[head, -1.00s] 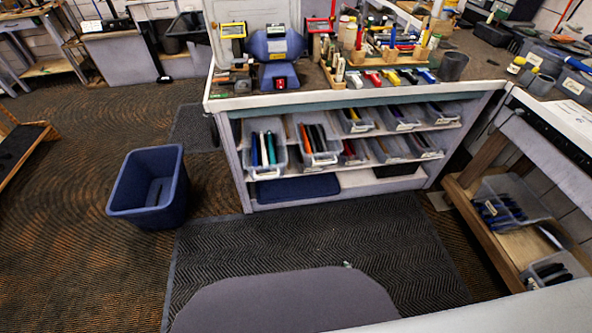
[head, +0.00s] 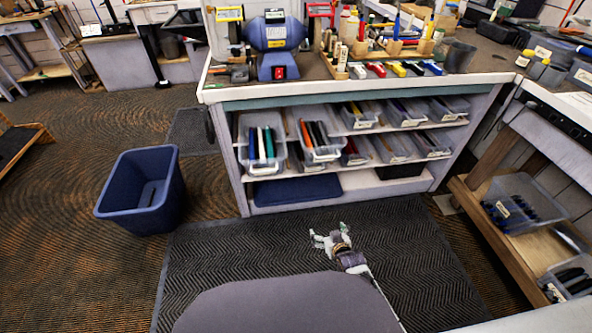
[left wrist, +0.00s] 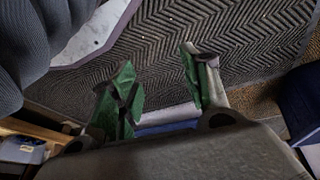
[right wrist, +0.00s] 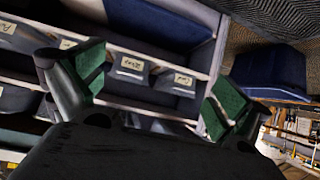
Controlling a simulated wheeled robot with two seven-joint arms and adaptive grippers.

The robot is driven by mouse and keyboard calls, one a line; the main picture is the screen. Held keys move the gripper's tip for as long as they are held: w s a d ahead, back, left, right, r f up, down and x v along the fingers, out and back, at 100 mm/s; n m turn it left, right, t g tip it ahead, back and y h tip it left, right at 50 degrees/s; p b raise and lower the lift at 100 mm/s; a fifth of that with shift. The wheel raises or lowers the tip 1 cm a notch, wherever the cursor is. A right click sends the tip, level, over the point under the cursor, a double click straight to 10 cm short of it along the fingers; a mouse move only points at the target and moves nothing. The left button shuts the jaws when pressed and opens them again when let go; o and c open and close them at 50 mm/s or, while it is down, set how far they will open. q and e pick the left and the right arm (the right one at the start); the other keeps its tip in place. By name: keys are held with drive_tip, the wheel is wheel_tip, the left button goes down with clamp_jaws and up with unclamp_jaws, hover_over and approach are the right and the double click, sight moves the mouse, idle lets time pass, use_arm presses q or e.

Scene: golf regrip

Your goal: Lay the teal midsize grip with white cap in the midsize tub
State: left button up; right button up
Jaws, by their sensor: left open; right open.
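A clear tub (head: 262,167) at the left of the bench's upper shelf holds several long grips. I cannot tell which tub is the midsize one, as the labels are unreadable in the head view. My right gripper (head: 330,237) is open and empty above the black mat, in front of the shelves. In the right wrist view its green-padded fingers (right wrist: 153,90) are apart. My left gripper (left wrist: 158,75) is open and empty, facing the mat; the head view does not show it.
More labelled tubs (head: 408,121) line the upper shelf, and label cards show in the right wrist view (right wrist: 132,65). A blue bin (head: 140,192) stands on the floor at left. A side shelf (head: 489,228) at right holds tubs of dark grips. The mat (head: 235,245) is clear.

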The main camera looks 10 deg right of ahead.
use_arm(q)
drive_tip(key=w+d+r+t+h+b, duration=0.1)
drive_tip(key=w+d+r+b, duration=0.2)
drive_tip(key=r+b, duration=0.4)
drive_tip(key=shift+w+d+t+h+b, duration=0.35)
drive_tip(key=shift+w+b, duration=0.25)
drive_tip(key=shift+b, duration=4.2)
use_arm(e)
drive_tip(key=w+d+r+t, duration=0.1)
drive_tip(key=w+r+t, duration=0.2)
drive_tip(key=r, duration=0.7)
drive_tip(key=w+d+r+m+t, duration=0.1)
drive_tip(key=w+d+r+t, duration=0.1)
drive_tip(key=r, duration=0.8)
drive_tip(key=shift+w+r+t+h, duration=0.35)
drive_tip(key=shift+w+t+h, duration=0.05)
drive_tip(key=shift+w+t, duration=0.55)
use_arm(q)
drive_tip(key=shift+f, duration=0.2)
use_arm(e)
drive_tip(key=shift+w, duration=0.25)
